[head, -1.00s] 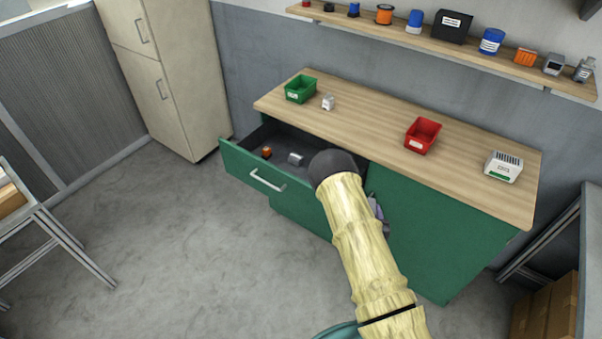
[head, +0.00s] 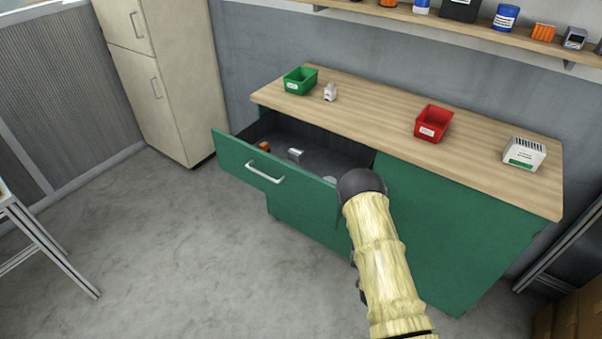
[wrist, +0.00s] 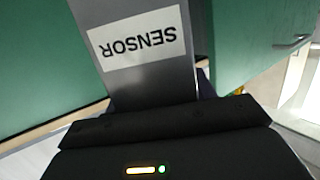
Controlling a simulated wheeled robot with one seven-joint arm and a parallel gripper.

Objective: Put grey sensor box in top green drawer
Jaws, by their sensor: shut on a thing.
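The grey sensor box (wrist: 150,86), with a white label reading SENSOR upside down, is in my gripper (wrist: 170,118) in the wrist view. The jaws are shut on its near end; its far end runs out of the frame. The top green drawer (head: 240,163) is pulled open at the left of the green cabinet in the head view. A green front with a handle (wrist: 292,42) shows in the wrist view.
A green bin (head: 299,81), small white item (head: 330,92), red bin (head: 433,122) and white box (head: 524,152) stand on the worktop.

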